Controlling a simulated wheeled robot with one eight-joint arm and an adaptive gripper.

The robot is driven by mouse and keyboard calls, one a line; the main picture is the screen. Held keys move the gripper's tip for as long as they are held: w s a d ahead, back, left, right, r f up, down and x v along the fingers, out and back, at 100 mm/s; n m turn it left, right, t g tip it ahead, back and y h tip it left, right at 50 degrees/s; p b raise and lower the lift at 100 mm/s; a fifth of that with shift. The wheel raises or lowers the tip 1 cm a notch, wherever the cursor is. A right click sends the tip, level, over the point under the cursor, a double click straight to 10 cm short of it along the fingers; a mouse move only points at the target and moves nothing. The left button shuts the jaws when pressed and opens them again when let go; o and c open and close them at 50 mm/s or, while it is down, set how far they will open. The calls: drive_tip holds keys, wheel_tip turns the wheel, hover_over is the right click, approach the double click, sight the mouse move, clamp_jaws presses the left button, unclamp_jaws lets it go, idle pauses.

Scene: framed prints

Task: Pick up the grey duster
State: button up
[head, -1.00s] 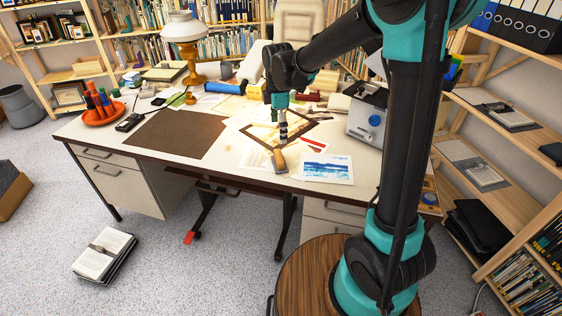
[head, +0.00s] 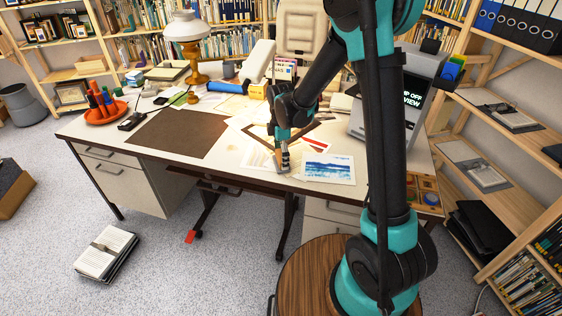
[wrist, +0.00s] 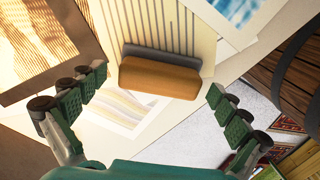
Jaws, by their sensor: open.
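The duster (wrist: 160,78) lies on the desk in the wrist view, a block with an orange-brown top and a grey strip along its far side. It rests on a striped paper sheet. My gripper (wrist: 155,84) is open, with one finger to the left of the block and one to the right. Clear gaps show between both fingers and the block, and neither touches it. In the head view my gripper (head: 284,163) points down near the desk's front edge and mostly hides the duster.
A blue landscape print (head: 327,168) lies right of my gripper. A dark frame (wrist: 40,50) and other sheets lie around. A grey machine with a screen (head: 412,97) stands on the right of the desk. A brown mat (head: 178,134) lies left. An orange tray (head: 106,114) holds several markers.

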drive_tip(key=shift+c, duration=0.6)
drive_tip(key=c, duration=1.2)
wheel_tip(320, 180, up, 20)
